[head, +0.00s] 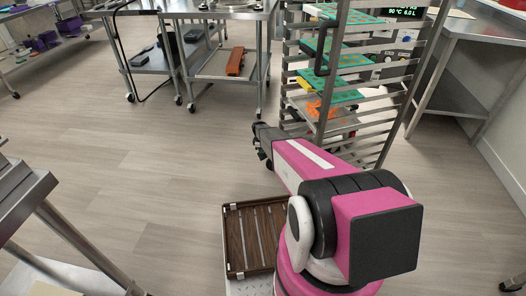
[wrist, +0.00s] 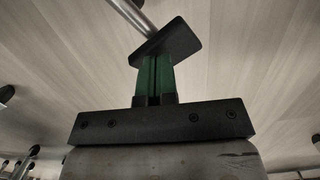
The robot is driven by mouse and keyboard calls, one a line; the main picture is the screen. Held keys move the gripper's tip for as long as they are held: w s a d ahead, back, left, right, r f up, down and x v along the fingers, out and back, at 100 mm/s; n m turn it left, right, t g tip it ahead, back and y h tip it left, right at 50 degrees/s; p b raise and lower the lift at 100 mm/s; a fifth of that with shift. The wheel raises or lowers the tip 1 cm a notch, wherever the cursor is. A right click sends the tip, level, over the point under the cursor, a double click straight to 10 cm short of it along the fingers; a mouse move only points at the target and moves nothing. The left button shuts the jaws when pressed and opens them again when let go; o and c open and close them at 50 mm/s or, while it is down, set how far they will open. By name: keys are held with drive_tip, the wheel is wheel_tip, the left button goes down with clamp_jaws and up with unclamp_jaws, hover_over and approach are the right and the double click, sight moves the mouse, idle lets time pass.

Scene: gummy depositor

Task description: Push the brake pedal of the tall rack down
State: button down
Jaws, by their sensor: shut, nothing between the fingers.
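The tall rack (head: 395,120) stands at upper right in the head view, an open metal frame on casters. My arm reaches toward its lower left corner, with my gripper (head: 262,136) low beside that corner. In the wrist view my gripper (wrist: 153,78) shows green fingers held together, with nothing between them. A flat dark plate, apparently the brake pedal (wrist: 172,40), lies right at the fingertips, near a metal tube. It looks tilted in the picture. I cannot tell whether the fingers touch it. The pedal cannot be made out in the head view.
The rack holds green trays (head: 336,92) and a tray with orange pieces. A metal table (head: 215,62) with an orange-red object on its shelf stands behind, left of the rack. Another table (head: 470,30) stands at right. The floor (head: 130,165) left of my arm is clear.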

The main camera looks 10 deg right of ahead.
drive_tip(key=shift+w+a+r, duration=0.25)
drive_tip(key=shift+a+r, duration=0.05)
drive_tip(key=shift+a, duration=0.4)
drive_tip(key=shift+w+a+r, duration=0.25)
drive_tip(key=shift+a, duration=0.4)
wheel_tip(320, 180, up, 11)
drive_tip(key=a, duration=0.1)
drive_tip(key=shift+w, duration=0.15)
drive_tip(key=shift+f, duration=0.1)
